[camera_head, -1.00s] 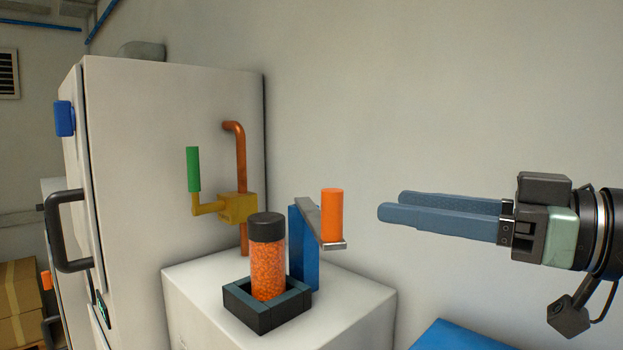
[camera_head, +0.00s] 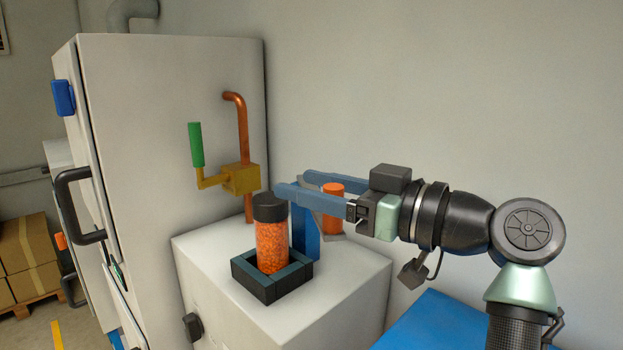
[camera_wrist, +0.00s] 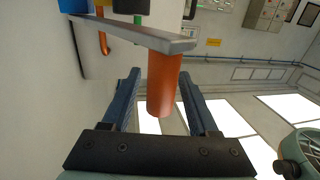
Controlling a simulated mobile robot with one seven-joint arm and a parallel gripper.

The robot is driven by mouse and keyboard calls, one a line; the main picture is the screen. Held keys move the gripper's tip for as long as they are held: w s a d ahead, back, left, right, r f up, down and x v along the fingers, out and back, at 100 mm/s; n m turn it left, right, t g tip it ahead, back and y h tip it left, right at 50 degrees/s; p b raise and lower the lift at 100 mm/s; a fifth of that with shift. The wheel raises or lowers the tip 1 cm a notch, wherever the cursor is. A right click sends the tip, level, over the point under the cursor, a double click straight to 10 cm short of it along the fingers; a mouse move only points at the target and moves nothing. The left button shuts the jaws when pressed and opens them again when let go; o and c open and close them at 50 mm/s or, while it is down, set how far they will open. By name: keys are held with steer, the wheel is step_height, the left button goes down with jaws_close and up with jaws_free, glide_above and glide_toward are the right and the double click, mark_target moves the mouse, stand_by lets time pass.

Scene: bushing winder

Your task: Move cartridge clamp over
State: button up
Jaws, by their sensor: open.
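The cartridge clamp is a grey metal arm on a blue post (camera_head: 306,238) with an orange handle (camera_head: 333,205). In the wrist view its grey arm (camera_wrist: 135,33) crosses the top, with the orange handle (camera_wrist: 162,85) extending from it between my fingers. My gripper (camera_head: 292,184) is open, its two blue fingers on either side of the handle with gaps showing. My near finger hides part of the clamp arm in the head view. The cartridge (camera_head: 271,245), a clear cylinder of orange pellets with a black cap, stands upright in a dark square holder (camera_head: 256,287) beside the post.
The holder and post stand on a white cabinet (camera_head: 345,290). A tall white cabinet (camera_head: 160,120) at left carries a copper pipe (camera_head: 241,130) and a yellow valve (camera_head: 240,179) with a green handle (camera_head: 196,145). A blue surface (camera_head: 430,322) lies at lower right. The wall is behind.

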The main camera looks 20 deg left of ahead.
jaws_close()
stand_by(1.4)
